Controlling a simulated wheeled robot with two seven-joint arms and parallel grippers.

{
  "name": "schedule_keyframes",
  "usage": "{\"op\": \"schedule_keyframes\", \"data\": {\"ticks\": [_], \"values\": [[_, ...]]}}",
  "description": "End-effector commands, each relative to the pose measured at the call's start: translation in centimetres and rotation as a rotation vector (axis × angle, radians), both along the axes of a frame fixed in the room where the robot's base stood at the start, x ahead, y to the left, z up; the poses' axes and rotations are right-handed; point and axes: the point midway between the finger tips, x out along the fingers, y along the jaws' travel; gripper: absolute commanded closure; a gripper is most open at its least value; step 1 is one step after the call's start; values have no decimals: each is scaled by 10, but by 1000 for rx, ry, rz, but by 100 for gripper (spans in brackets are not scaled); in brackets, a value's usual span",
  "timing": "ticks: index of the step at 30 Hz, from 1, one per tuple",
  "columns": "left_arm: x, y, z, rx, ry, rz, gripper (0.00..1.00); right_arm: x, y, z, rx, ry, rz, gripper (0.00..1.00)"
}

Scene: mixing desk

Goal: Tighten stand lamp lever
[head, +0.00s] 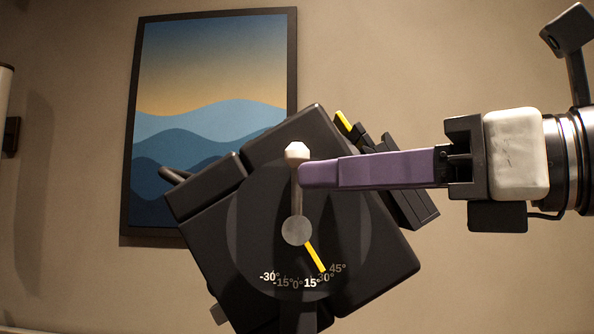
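The stand lamp (220,212) is a black boxy head, tilted, in the middle of the head view. Its side has a round dark dial with angle marks from -30° to 45°, and a yellow pointer (315,257) aimed near the 30° mark. The lever (298,197) stands upright from a grey pivot (296,230) and ends in a white knob (297,151). My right gripper (306,173) comes in level from the right. Its purple finger tip overlaps the lever just below the knob; contact is unclear. Only one finger shows, seen side-on. My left gripper is out of view.
A framed picture of blue hills (205,105) hangs on the beige wall behind the lamp. The space above my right gripper is clear.

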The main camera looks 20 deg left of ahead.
Motion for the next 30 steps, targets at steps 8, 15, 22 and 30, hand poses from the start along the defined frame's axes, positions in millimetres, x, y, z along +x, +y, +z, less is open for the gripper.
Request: {"op": "schedule_keyframes", "data": {"ticks": [8, 15, 22, 30], "values": [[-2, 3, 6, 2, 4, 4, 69, 12, 42, 2, 2, 2, 3, 72], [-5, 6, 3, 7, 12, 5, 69, 16, 53, 0, 2, 0, 3, 72], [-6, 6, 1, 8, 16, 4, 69, 16, 52, 0, 3, 1, 3, 79], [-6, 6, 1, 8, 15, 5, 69, 16, 52, 0, 3, 1, 3, 100]]}}
